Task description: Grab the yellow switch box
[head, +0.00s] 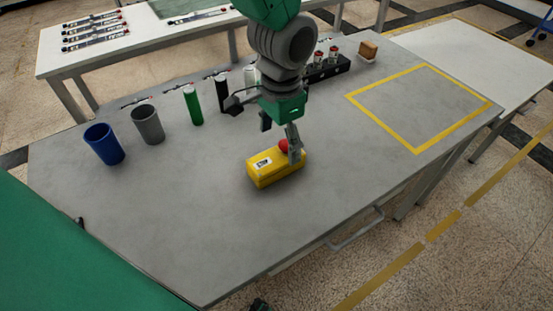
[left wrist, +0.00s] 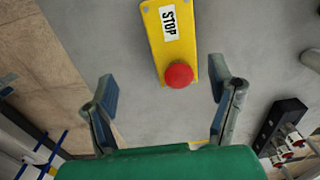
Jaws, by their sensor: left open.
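The yellow switch box (head: 275,170) lies on the grey table, with a red button and a white label. In the left wrist view the yellow switch box (left wrist: 172,40) shows a STOP label, and its red button (left wrist: 179,75) is at the end nearer my gripper. My left gripper (head: 280,135) is open above and behind the box, with one finger in front of the red button in the head view. In the left wrist view the fingers of my left gripper (left wrist: 165,95) are spread wide, with nothing between the tips. My right gripper is not seen.
A blue cup (head: 104,144), a grey cup (head: 148,124) and a green cylinder (head: 193,106) stand at the back left of the grey table (head: 190,220). A black block with red-topped parts (head: 328,68) is behind. A yellow taped outline (head: 385,131) encloses bare table at right.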

